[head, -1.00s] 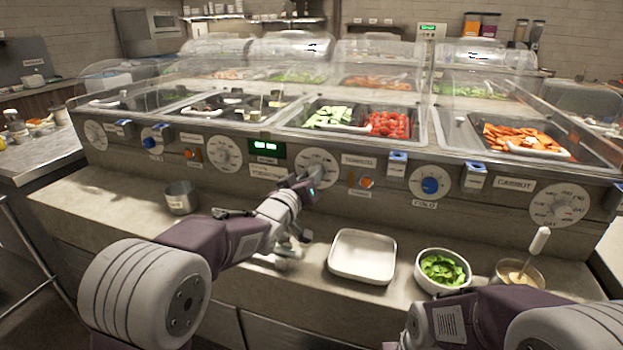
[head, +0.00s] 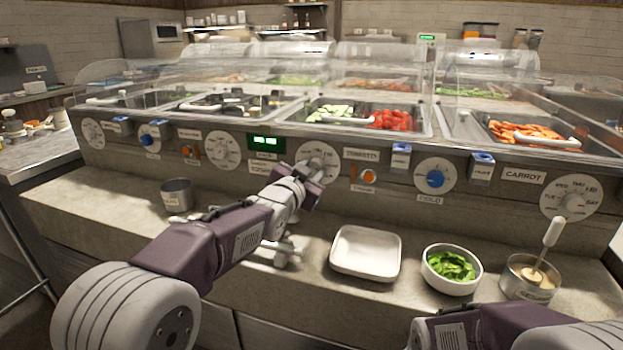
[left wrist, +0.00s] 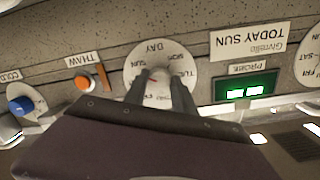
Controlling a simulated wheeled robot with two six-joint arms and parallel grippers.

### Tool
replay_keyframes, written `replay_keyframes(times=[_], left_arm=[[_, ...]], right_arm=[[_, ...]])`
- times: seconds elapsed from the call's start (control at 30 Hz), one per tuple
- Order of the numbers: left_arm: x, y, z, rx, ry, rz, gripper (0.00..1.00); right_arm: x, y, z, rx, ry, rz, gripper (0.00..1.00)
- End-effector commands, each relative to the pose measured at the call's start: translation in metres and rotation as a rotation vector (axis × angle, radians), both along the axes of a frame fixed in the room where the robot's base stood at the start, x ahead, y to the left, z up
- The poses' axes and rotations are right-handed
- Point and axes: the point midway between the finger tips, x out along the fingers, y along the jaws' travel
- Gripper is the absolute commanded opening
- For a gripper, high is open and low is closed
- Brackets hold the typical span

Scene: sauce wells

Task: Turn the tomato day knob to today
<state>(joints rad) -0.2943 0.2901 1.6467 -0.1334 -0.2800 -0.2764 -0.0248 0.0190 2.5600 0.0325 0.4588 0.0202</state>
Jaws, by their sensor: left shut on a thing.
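The tomato day knob (left wrist: 158,76) is a pale grip in the middle of a white round dial (head: 329,154), left of the TOMATO label (head: 361,155). In the left wrist view the dial appears upside down, with day names around its rim and a small red mark near the knob. My left gripper (left wrist: 160,88) is shut on the knob, one finger on each side. My right gripper is out of view.
A green-lit probe display (head: 266,142) and an orange thaw knob (head: 368,177) flank the dial. Below, the counter holds a metal cup (head: 176,195), a white tray (head: 366,253), a bowl of greens (head: 451,268) and a sauce pot (head: 530,278).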

Motion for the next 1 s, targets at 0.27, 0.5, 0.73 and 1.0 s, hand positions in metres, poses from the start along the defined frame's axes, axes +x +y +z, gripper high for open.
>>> replay_keyframes(times=[0.27,0.5,0.73,1.0], left_arm=[[0.0,0.0,-0.002,0.132,-0.042,0.0,0.0],[0.0,0.0,-0.001,0.185,-0.057,0.0,0.0],[0.0,0.0,0.0,0.197,-0.062,-0.001,0.0],[0.0,0.0,0.0,0.197,-0.062,-0.001,0.37]], right_arm=[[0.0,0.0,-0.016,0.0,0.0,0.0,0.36],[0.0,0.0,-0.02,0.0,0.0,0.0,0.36],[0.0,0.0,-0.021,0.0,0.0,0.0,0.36],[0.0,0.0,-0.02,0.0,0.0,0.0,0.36]])
